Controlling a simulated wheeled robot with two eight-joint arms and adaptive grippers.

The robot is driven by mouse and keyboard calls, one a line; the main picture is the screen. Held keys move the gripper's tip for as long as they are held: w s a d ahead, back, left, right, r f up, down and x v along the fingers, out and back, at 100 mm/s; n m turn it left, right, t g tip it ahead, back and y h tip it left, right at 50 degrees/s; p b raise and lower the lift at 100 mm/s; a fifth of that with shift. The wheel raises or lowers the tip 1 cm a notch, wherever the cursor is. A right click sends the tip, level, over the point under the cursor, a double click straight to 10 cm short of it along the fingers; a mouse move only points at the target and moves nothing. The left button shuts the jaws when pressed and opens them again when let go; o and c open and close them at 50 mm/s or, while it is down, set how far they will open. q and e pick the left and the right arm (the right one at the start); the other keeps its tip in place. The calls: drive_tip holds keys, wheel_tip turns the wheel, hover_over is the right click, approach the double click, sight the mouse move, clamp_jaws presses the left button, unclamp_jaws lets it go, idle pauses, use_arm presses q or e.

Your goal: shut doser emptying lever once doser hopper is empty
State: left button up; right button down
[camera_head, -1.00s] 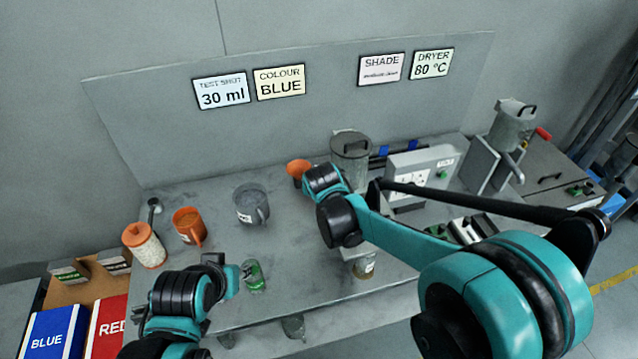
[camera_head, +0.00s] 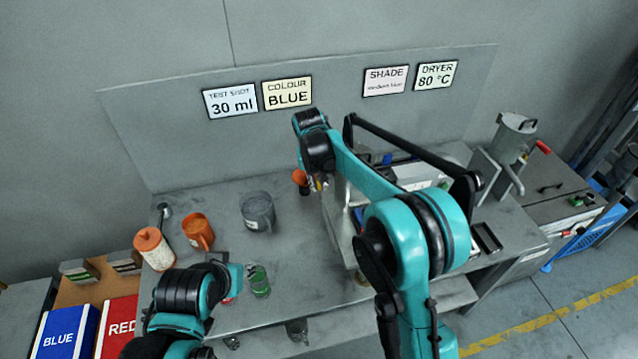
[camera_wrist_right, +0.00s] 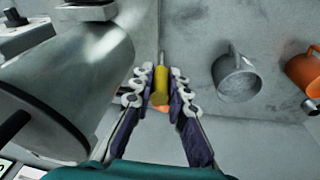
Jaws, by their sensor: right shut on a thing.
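The doser hopper, a grey metal cylinder (camera_wrist_right: 65,85), fills the left of the right wrist view. Its inside does not show, so I cannot tell whether it is empty. My right gripper (camera_wrist_right: 160,88) is beside it, shut on the yellow grip of the doser emptying lever (camera_wrist_right: 160,80). A thin rod runs from the grip's far end; whether the lever is open or shut is unclear. In the head view my right arm hides most of the doser. My left gripper (camera_head: 236,277) is at the table's front, near a green glass (camera_head: 258,281); its fingers are unclear.
A grey mug (camera_head: 257,212), an orange mug (camera_head: 198,232) and an orange-lidded pot (camera_head: 154,248) stand left on the table. Blue and red boxes (camera_head: 66,332) are at lower left. A metal hopper (camera_head: 513,138) stands at right.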

idle(0.3)
drive_tip(key=c, duration=1.5)
unclamp_jaws()
drive_tip(key=shift+w, duration=0.1)
drive_tip(key=shift+o, duration=0.2)
wheel_tip(320, 180, up, 12)
drive_tip(key=s+a, duration=0.1)
drive_tip(key=s, duration=0.1)
drive_tip(key=shift+f, duration=0.15)
